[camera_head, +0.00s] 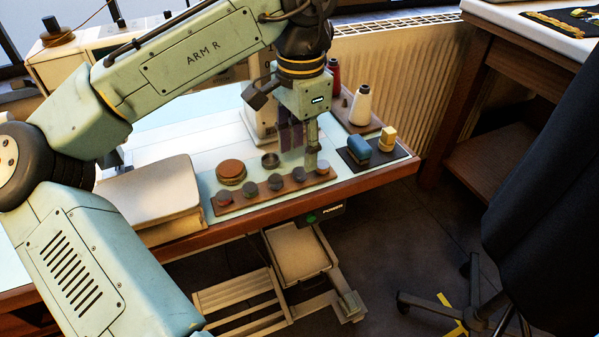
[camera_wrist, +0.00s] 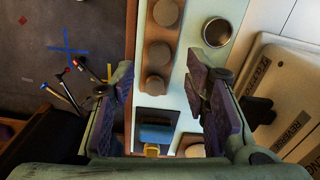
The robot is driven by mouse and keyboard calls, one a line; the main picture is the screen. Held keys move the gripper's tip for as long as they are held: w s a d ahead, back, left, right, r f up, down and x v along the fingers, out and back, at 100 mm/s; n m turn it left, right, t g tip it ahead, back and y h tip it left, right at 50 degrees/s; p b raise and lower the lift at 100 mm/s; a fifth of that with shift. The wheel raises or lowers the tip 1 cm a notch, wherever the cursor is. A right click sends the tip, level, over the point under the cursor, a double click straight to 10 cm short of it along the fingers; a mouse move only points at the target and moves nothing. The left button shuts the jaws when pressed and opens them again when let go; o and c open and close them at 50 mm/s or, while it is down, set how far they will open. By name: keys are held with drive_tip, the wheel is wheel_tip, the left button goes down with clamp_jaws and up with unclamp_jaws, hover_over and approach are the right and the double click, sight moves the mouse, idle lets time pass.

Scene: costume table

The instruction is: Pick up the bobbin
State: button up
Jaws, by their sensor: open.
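A small dark metal round piece with a bright rim, which looks like the bobbin (camera_head: 270,160), stands on the pale table behind the brown strip. In the wrist view it (camera_wrist: 216,32) is at the top, beyond the right finger. My gripper (camera_head: 300,150) hangs low over the table to its right. In the wrist view the fingers of my gripper (camera_wrist: 165,92) are spread with nothing held between them. The strip and tabletop show in the gap.
A brown strip (camera_head: 237,201) with several grey round pieces lies along the front edge. An orange-brown disc (camera_head: 230,168) is left of the bobbin. A sewing machine (camera_head: 255,122) stands behind. Blue (camera_head: 358,150) and yellow (camera_head: 388,135) pieces and a thread cone (camera_head: 360,105) are right.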

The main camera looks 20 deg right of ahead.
sight(299, 174)
wheel_tip(299, 174, down, 4)
drive_tip(key=shift+f, duration=0.1)
drive_tip(key=shift+d, duration=0.1)
drive_tip(key=shift+c, duration=0.3)
drive_tip(key=c, duration=0.8)
